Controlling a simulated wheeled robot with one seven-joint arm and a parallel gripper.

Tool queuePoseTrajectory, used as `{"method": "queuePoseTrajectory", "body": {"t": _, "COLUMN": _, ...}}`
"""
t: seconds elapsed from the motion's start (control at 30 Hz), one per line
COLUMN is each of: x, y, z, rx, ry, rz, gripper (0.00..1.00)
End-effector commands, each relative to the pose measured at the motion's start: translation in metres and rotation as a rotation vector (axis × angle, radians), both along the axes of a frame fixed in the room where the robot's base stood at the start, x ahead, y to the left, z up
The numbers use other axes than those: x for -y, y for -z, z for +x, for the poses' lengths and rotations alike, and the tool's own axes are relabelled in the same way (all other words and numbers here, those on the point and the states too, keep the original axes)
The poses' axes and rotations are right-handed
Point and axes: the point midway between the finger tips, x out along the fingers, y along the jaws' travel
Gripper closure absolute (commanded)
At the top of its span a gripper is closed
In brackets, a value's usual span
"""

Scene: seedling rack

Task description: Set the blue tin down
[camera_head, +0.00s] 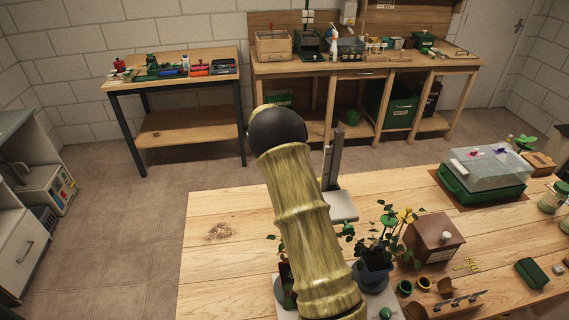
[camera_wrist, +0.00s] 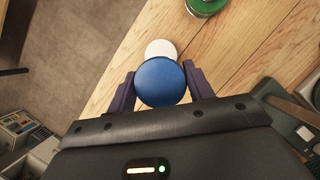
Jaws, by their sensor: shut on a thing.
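The blue tin (camera_wrist: 160,82) shows in the wrist view as a round blue top. My gripper (camera_wrist: 160,85) is shut on it, with one dark finger against each side. The wooden table (camera_wrist: 245,50) lies beneath, and a pale round thing (camera_wrist: 160,48) shows just beyond the tin. I cannot tell whether the tin touches the table or is held above it. In the head view my arm blocks part of the wooden table (camera_head: 225,260), and the tin and gripper are hidden there.
In the wrist view a green round object (camera_wrist: 206,6) stands beyond the tin. In the head view, potted plants (camera_head: 375,280), a brown box (camera_head: 433,240) and a clear-lidded green tray (camera_head: 485,178) stand on the table. The table's left part is bare.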

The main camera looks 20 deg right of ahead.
Motion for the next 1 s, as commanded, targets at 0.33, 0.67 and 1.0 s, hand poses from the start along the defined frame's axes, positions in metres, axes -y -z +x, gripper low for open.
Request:
{"method": "queuePoseTrajectory", "body": {"t": 0.33, "x": -0.033, "y": 0.005, "z": -0.039, "rx": -0.004, "ry": 0.508, "rz": -0.005, "gripper": 0.72}}
{"method": "queuePoseTrajectory", "body": {"t": 0.67, "x": -0.065, "y": 0.007, "z": -0.087, "rx": -0.004, "ry": 1.101, "rz": -0.002, "gripper": 0.72}}
{"method": "queuePoseTrajectory", "body": {"t": 1.0, "x": -0.100, "y": -0.002, "z": -0.151, "rx": -0.007, "ry": 1.781, "rz": -0.004, "gripper": 0.72}}
